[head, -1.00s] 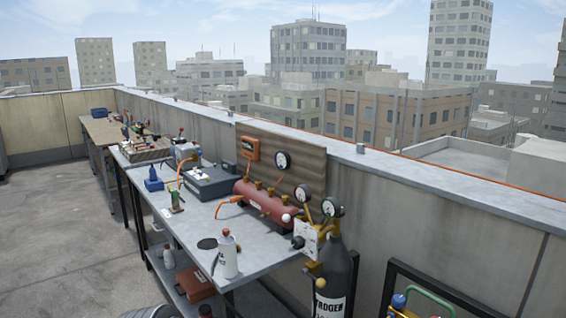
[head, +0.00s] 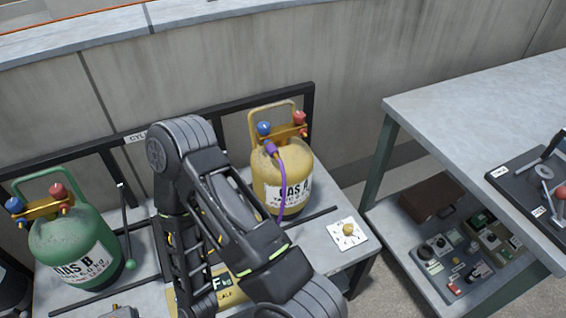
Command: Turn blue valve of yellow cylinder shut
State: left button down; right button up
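The yellow cylinder (head: 283,178) stands upright on the low stand, right of centre in the head view. Its blue valve (head: 264,128) sits at the left of the brass manifold on top, and its red valve (head: 299,118) at the right. A purple hose (head: 281,178) runs from under the blue valve down the front. The marks on the blue valve are too small to read. A bent dark arm of mine stands in front, left of the cylinder, and leaves the blue valve in sight. I cannot make out fingertips of either gripper.
A green cylinder (head: 75,245) with blue and red valves stands at the left. A white plate with a brass knob (head: 347,231) lies right of the yellow cylinder. A dark rail frame (head: 200,115) runs behind. A grey workbench (head: 470,110) with a lower shelf stands right.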

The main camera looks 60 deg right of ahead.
aim_at(264, 129)
jog(key=z, duration=2)
